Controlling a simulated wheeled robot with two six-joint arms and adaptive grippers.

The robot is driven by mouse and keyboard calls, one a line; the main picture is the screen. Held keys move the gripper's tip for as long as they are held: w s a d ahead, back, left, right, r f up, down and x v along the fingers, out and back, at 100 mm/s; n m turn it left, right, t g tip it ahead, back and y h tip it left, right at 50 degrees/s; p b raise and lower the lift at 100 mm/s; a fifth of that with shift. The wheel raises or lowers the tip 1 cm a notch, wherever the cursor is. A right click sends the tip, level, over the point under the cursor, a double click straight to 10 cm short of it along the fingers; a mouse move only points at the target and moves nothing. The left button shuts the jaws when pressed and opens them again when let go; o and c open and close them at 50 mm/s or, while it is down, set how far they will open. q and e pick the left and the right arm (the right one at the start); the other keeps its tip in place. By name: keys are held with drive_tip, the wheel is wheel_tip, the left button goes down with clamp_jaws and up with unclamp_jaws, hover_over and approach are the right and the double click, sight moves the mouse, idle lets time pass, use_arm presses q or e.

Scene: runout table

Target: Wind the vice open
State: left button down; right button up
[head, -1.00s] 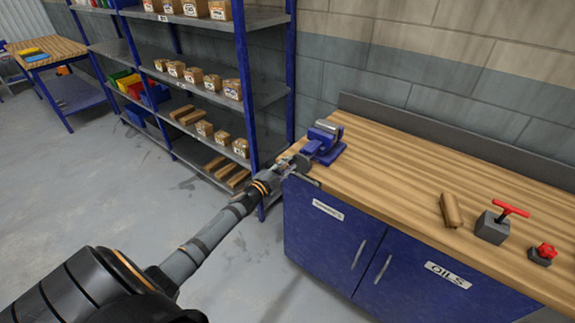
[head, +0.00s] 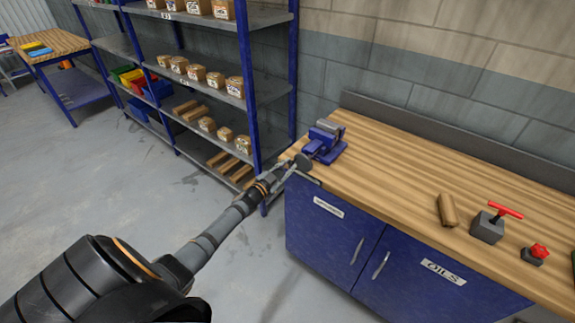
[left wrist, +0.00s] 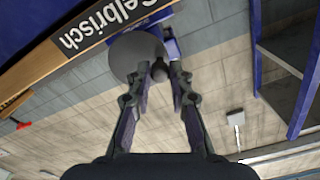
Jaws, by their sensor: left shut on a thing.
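The blue vice (head: 325,142) stands on the left end of the wooden bench, its grey jaw part on top. A round grey disc (head: 303,162) is on its near left side, over the bench edge. It also shows large in the left wrist view (left wrist: 133,55), in front of a blue part of the vice (left wrist: 172,46). My left gripper (head: 287,171) reaches in from the lower left. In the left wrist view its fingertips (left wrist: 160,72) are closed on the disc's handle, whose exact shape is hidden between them. My right gripper is in neither view.
The workbench (head: 390,170) has blue cupboards below. A brown block (head: 447,210), a grey block with a red T-handle (head: 488,227) and a red knob (head: 540,251) stand right of the vice. A blue shelf rack (head: 250,90) stands close behind my left arm.

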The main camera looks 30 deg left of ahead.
use_arm(q)
drive_tip(key=shift+f+n+p, duration=0.1)
drive_tip(key=shift+n+p, duration=0.3)
drive_tip(key=shift+n, duration=0.6)
drive_tip(key=n, duration=0.1)
drive_tip(key=f+n, duration=0.1)
drive_tip(key=n, duration=0.1)
drive_tip(key=shift+n+p, duration=0.3)
drive_tip(key=shift+p, duration=0.05)
drive_tip(key=shift+f+n, duration=0.25)
drive_tip(key=shift+n, duration=0.35)
drive_tip(key=n, duration=0.2)
drive_tip(key=f+n, duration=0.1)
drive_tip(key=shift+d, duration=0.25)
